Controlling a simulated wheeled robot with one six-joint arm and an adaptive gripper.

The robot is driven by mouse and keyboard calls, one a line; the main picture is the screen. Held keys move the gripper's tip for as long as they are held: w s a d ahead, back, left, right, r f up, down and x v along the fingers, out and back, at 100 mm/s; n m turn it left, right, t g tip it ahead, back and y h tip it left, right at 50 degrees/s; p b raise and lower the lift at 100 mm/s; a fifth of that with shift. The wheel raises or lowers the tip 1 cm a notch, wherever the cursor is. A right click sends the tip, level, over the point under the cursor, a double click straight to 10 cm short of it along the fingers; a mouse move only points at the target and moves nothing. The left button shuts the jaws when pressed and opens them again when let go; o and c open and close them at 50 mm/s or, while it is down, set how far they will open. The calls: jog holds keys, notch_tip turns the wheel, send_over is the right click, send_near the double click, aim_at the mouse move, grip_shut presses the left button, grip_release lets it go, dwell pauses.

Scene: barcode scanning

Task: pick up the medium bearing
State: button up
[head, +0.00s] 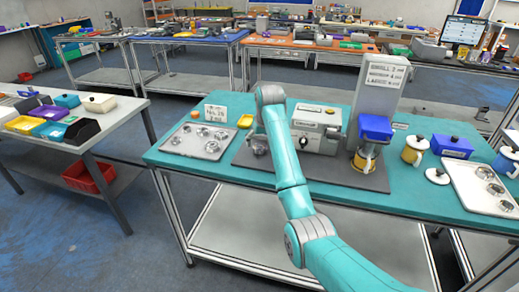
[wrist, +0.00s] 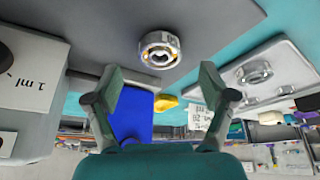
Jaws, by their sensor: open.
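A metal ring bearing (wrist: 160,48) lies on the grey mat in the wrist view, just beyond my fingertips and centred between them. In the head view the same spot, with a bearing (head: 259,147), is partly hidden by my arm. My gripper (wrist: 161,78) is open and empty, its two fingers spread wide. A second bearing (wrist: 253,72) sits on a pale tray (wrist: 290,62) at the right of the wrist view. I cannot tell by label which bearing is the medium one.
The left tray (head: 176,150) holds several bearings, and a right tray (head: 462,175) holds more. A grey-white device (head: 318,140) stands right of my arm, near a blue-topped stand (head: 376,128). A small yellow dish (head: 245,121) and a sign card (head: 215,113) stand behind the left tray.

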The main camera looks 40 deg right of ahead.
aim_at(260, 148)
jog(key=x, duration=0.3)
jog(key=shift+f, duration=0.15)
jog(key=c, duration=1.3)
